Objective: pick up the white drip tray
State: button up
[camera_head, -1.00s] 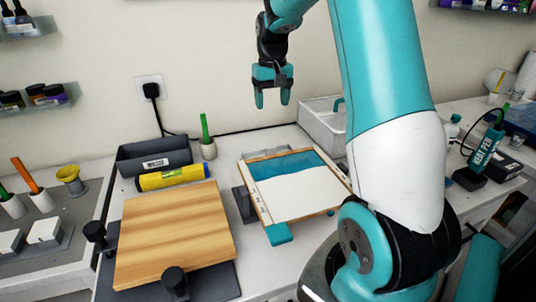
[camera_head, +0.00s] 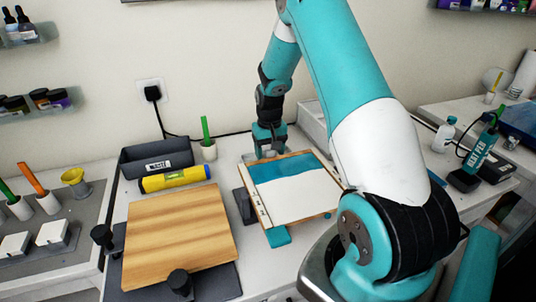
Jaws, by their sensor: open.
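A white, open-topped tray (camera_head: 309,117) stands at the back of the bench against the wall. It is the only tray-like white thing I see, and my arm hides much of it. My gripper (camera_head: 268,152) is open and low over the bench, left of this tray, pointing down at the far edge of the framed panel. Its fingertips are small here, and I cannot tell whether they touch anything.
A wood-framed panel (camera_head: 294,198), teal and white, lies in front of my gripper. A heat pen (camera_head: 480,151) stands right.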

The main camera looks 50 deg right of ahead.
jog(key=shift+f, duration=0.45)
jog(key=shift+c, duration=0.5)
jog(key=c, duration=0.9)
jog(key=shift+r, duration=0.1)
